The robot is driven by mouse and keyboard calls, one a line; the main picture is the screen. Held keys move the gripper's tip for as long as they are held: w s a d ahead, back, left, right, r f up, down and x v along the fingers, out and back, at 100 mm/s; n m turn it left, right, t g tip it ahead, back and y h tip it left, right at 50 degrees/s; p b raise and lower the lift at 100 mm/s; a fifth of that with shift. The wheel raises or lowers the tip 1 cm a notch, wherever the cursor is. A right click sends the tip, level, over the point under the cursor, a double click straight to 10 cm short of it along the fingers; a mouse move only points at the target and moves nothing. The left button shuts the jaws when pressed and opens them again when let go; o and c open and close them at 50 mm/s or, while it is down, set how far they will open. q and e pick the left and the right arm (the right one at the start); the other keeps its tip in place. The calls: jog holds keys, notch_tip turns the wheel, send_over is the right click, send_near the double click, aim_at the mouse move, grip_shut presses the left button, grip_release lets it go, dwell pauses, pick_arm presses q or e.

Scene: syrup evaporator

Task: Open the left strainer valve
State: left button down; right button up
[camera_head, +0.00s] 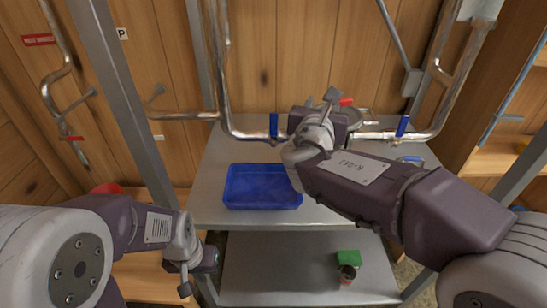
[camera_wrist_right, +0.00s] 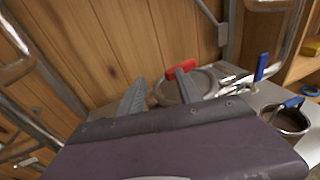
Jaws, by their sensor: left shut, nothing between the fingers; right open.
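A blue-handled valve (camera_head: 273,126) sits upright on the metal pipe left of centre in the head view. A second blue-handled valve (camera_head: 403,126) is on the pipe to the right; it also shows in the right wrist view (camera_wrist_right: 262,66). A red valve handle (camera_head: 346,102) sits between them, by a round metal strainer housing (camera_wrist_right: 204,78). My right gripper (camera_head: 322,103) is open and empty, in front of the red handle, which shows near one fingertip in the wrist view; contact cannot be told. My left gripper (camera_head: 188,278) is shut and empty, low at the left.
A blue tray (camera_head: 262,204) stands on the metal table's (camera_head: 215,175) left part. A green box and a small jar (camera_head: 347,274) stand on the lower shelf. Metal posts (camera_head: 115,95) and pipes frame the table. A metal pot (camera_wrist_right: 287,122) is at the right.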

aim_at(274, 122)
jog(key=s+a+f+n+y+b, duration=0.1)
jog(key=a+f+b, duration=0.1)
jog(key=a, duration=0.1)
jog(key=s+a+f+n+t+y+b, duration=0.1)
jog(key=a+f+b, duration=0.1)
jog(key=a+b, duration=0.1)
jog(key=a+f+n+t+y+b, duration=0.1)
jog(key=a+f+y+b, duration=0.1)
jog(key=a, duration=0.2)
jog(key=shift+s+a+f+b, duration=0.3)
jog(key=shift+s+a+b, duration=0.05)
jog(key=shift+s, duration=0.05)
jog(key=shift+s+a, duration=0.1)
jog(key=shift+a, duration=0.15)
jog(key=shift+r, duration=0.1)
jog(key=shift+w, duration=0.2)
jog(key=w, duration=0.8)
jog(key=shift+w, duration=0.35)
pick_arm(q)
notch_tip(274, 122, down, 12)
jog(key=shift+r, duration=0.15)
pick_arm(e)
grip_shut()
